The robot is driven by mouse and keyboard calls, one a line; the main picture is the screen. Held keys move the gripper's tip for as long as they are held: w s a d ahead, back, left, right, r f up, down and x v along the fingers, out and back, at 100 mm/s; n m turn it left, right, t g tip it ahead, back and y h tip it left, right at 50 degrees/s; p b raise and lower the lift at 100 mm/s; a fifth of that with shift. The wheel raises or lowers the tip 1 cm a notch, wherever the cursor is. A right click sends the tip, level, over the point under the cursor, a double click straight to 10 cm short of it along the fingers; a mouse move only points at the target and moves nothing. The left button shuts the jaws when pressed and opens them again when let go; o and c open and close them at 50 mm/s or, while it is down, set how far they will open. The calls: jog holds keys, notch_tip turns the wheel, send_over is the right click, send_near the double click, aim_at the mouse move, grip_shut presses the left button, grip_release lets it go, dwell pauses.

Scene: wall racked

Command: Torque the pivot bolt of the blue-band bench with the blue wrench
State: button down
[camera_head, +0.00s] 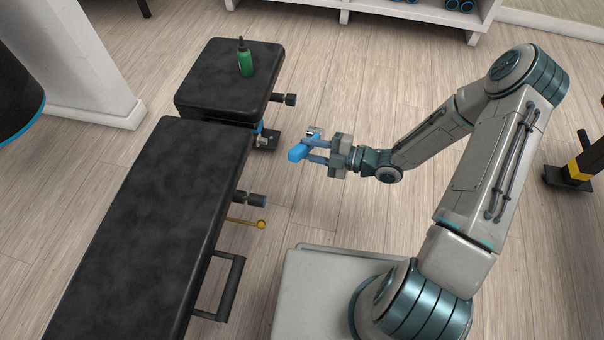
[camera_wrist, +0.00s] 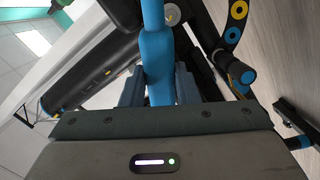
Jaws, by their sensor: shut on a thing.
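My gripper (camera_head: 318,151) is shut on the blue wrench (camera_head: 299,151) and holds it in the air to the right of the bench. The wrench's blue handle (camera_wrist: 157,70) also rises between my fingers in the wrist view; its far end is cut off at the top. The black padded bench (camera_head: 150,220) stands at left, with blue on its frame (camera_head: 260,128) near the gap between its two pads. A small silvery part shows near that gap, but I cannot tell surely that it is the pivot bolt. The wrench is apart from the bench.
A white pillar (camera_head: 75,60) stands behind left. Floor is clear between bench and my arm.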

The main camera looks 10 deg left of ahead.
jog(key=s+a+n+g+y+b, duration=0.1)
jog(key=s+n+g+b, duration=0.1)
jog(key=s, duration=0.4)
jog(key=shift+a+r+g+y, duration=0.25)
jog(key=shift+r+g+y, duration=0.15)
jog(key=shift+g, duration=0.2)
jog(key=shift+s+d, duration=0.1)
jog(key=shift+s, duration=0.05)
jog(key=shift+a+b, duration=0.5)
jog(key=shift+a, duration=2.6)
jog(key=shift+w+a, duration=0.15)
jog(key=shift+a, duration=0.55)
jog(key=shift+w+a, duration=0.1)
jog(key=shift+a, duration=0.6)
